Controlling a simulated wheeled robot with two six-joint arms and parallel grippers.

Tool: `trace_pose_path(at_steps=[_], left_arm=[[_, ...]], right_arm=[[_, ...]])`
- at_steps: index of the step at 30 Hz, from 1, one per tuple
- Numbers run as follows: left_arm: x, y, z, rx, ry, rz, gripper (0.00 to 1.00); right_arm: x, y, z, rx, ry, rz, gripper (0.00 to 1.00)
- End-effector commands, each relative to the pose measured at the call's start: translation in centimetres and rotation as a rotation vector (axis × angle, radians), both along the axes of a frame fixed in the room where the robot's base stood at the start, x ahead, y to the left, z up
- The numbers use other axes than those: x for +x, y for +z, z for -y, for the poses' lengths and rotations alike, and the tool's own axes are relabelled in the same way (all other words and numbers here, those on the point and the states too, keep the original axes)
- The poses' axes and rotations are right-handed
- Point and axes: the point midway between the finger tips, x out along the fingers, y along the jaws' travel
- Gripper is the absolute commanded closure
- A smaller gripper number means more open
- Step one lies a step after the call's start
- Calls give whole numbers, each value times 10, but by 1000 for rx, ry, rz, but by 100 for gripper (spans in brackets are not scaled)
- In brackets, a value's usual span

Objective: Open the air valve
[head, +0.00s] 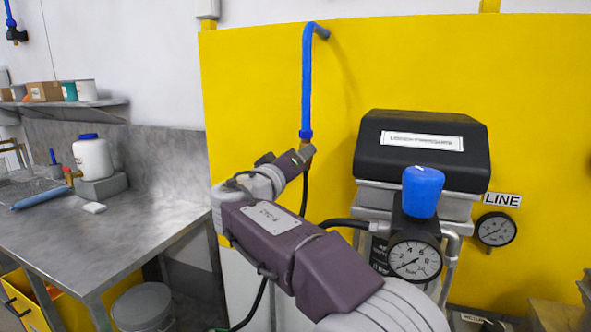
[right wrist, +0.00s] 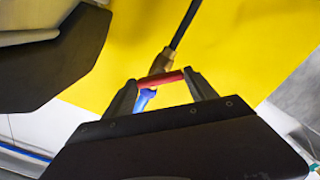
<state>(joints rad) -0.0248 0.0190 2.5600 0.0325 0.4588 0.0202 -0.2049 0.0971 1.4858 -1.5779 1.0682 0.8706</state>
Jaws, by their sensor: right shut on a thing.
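The air valve has a brass body (right wrist: 165,60) and a red lever (right wrist: 161,78) in the right wrist view. It sits between a black hose (right wrist: 184,24) and a blue pipe end (right wrist: 144,99). The lever lies across the line of the hose and pipe. My right gripper (right wrist: 160,80) is shut on the red lever, one finger at each end. In the head view my right gripper (head: 304,156) is at the lower end of the blue pipe (head: 306,85) and hides most of the valve. My left gripper is not in view.
A regulator with a blue knob (head: 423,191) and a gauge (head: 414,257) stands right of my arm, under a black-topped unit (head: 424,150). A second gauge (head: 495,229) is by the LINE label. A steel bench (head: 85,235) with a white bottle (head: 92,158) is at left.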

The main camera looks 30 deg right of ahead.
Motion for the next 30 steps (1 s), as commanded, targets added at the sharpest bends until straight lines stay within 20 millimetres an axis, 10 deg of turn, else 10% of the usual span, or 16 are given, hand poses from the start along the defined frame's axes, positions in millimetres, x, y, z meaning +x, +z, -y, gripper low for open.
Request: trace_pose_path(at_steps=[30], left_arm=[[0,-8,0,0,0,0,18]], right_arm=[[0,-1,0,-522,-1,-613,75]])
